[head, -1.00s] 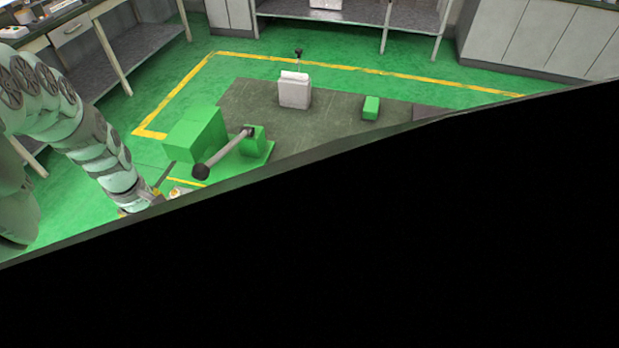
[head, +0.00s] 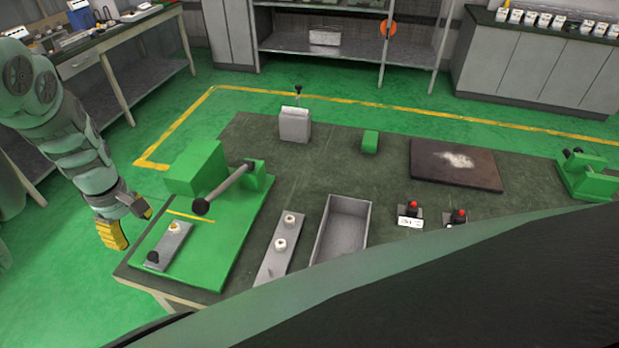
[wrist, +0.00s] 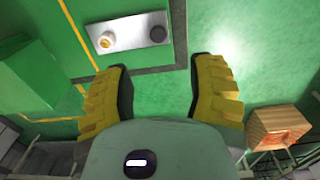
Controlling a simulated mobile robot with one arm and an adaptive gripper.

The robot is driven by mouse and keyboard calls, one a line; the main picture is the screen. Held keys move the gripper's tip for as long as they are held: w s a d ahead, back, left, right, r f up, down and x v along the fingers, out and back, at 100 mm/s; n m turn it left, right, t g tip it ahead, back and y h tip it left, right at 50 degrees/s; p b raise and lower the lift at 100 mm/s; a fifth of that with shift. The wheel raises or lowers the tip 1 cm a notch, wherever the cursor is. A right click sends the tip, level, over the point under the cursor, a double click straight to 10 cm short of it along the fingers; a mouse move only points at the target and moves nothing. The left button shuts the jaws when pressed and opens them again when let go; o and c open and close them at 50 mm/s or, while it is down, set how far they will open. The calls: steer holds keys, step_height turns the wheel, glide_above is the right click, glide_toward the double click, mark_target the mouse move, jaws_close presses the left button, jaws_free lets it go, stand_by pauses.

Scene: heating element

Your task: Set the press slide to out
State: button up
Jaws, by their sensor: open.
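The press slide (head: 165,250) is a flat grey plate on the front left of the green press base (head: 208,264). A black knob (head: 152,257) stands at its near end and a small pale piece with an orange part (head: 174,228) at its far end. In the wrist view the slide (wrist: 130,33) lies beyond the fingertips, with its black knob (wrist: 157,34) to the right of the pale piece (wrist: 106,40). My gripper (head: 125,222) is open and empty, just left of the press base and apart from the slide. Its yellow fingers (wrist: 160,75) show spread.
The green press block (head: 195,167) and its lever (head: 228,188) stand behind the slide. To the right are a grey strip with pale pieces (head: 267,266), a grey tray (head: 330,258) and red-topped switches (head: 411,209). A dark shape covers the lower right. Green floor lies left.

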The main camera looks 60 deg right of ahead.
steer(key=shift+a+r, duration=0.1)
steer(key=shift+r, duration=0.3)
stand_by(0.3)
